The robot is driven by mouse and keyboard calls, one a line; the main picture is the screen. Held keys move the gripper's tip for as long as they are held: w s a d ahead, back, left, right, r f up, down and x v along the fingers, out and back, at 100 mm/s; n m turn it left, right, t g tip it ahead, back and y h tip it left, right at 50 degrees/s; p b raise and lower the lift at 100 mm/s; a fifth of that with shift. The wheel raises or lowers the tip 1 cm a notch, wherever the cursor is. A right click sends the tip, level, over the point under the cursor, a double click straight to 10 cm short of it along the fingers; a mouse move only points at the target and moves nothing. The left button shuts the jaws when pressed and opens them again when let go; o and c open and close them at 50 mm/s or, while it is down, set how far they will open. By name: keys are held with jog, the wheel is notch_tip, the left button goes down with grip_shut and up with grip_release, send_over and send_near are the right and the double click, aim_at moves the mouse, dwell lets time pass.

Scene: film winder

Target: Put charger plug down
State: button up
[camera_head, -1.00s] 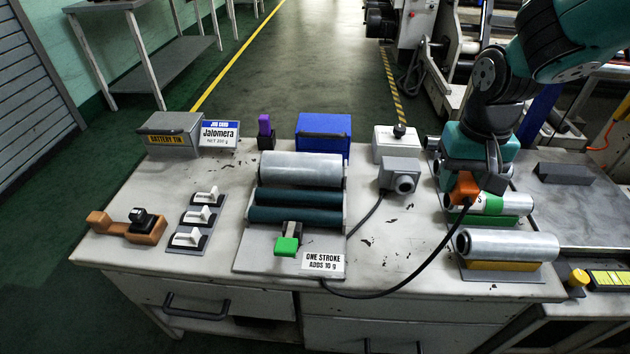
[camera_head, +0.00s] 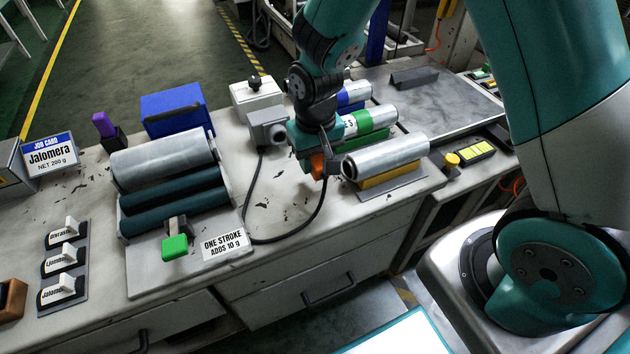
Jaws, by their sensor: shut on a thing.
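The orange charger plug (camera_head: 318,168) is held in my gripper (camera_head: 318,150), pointing down near the bench top. It is just left of the silver roll on the yellow base (camera_head: 386,163). A black cable (camera_head: 318,206) runs from the plug, curves down across the bench and loops back up to the grey box with a round socket-like face (camera_head: 268,130). My gripper's fingers are mostly hidden by its own body. I cannot tell whether the plug touches the bench.
A roll with a green band (camera_head: 366,122) and a blue-banded roll (camera_head: 352,95) lie behind on the right. The winder with rollers (camera_head: 165,160) and green-handled lever (camera_head: 175,245) stands left.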

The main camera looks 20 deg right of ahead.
aim_at(316, 187)
jog(key=shift+f+b, duration=0.55)
jog(key=shift+f, duration=2.45)
jog(key=shift+f, duration=0.15)
jog(key=o, duration=1)
notch_tip(316, 187, up, 12)
jog(key=p, duration=0.2)
jog(key=shift+p, duration=0.35)
jog(key=s+a+r+n+y, duration=0.1)
jog(key=s+r+n, duration=0.1)
jog(key=s+r, duration=0.3)
jog(key=s+a+r+n+y, duration=0.1)
jog(key=s+a+r+n, duration=0.1)
jog(key=s+r, duration=0.4)
jog(key=s+a+r+n+y, duration=0.2)
jog(key=s+r+n, duration=0.1)
jog(key=s+r, duration=0.2)
jog(key=shift+s+r, duration=0.15)
jog(key=shift+s, duration=0.4)
jog(key=shift+s+r, duration=0.15)
jog(key=shift+s, duration=0.4)
